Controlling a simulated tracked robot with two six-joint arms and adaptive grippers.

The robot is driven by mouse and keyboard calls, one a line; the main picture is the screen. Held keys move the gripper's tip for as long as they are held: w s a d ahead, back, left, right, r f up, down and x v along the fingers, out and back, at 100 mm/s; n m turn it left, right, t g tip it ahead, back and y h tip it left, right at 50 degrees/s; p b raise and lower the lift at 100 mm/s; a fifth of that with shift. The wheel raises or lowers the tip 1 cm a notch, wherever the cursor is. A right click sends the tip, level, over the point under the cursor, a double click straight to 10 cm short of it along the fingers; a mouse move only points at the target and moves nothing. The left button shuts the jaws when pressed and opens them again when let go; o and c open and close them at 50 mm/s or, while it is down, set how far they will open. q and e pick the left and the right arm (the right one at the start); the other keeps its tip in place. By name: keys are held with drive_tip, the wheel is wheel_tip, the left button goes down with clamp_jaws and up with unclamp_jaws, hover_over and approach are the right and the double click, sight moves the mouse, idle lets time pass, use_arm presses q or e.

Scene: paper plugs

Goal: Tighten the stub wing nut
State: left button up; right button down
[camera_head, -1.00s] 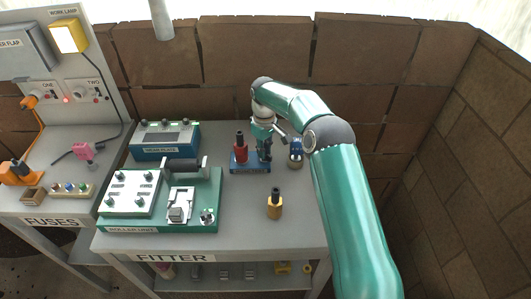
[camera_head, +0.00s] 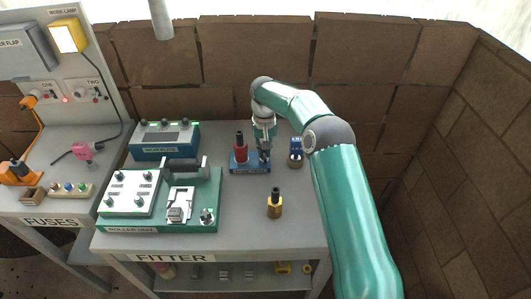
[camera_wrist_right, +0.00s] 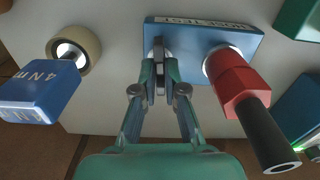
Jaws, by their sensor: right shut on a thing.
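The stub wing nut (camera_wrist_right: 158,52) is a small grey metal piece on a blue base plate (camera_wrist_right: 185,30), mostly hidden by my fingers. My right gripper (camera_wrist_right: 160,72) is shut on it, pointing down onto the plate, with one finger on each side in the wrist view. In the head view my right gripper (camera_head: 265,152) stands over the right part of the same blue base (camera_head: 250,170). A red tool with a black handle (camera_wrist_right: 240,90) stands in the plate beside the nut. It also shows in the head view (camera_head: 241,148). My left gripper is not in view.
A blue tool marked 4 Nm (camera_wrist_right: 40,92) stands right of the plate in the head view (camera_head: 296,148). A brass tool (camera_head: 275,206) stands nearer the front. A green roller unit (camera_head: 150,228) is on the left, with a blue box (camera_head: 165,148) behind it.

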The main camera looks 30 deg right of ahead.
drive_tip(key=m, duration=0.9)
drive_tip(key=shift+m+b, duration=0.3)
drive_tip(key=m, duration=0.4)
drive_tip(key=shift+m, duration=0.3)
drive_tip(key=m, duration=0.4)
drive_tip(key=shift+m+b, duration=0.3)
drive_tip(key=shift+b, duration=0.05)
drive_tip(key=c, duration=1.3)
unclamp_jaws()
drive_tip(key=shift+r, duration=0.1)
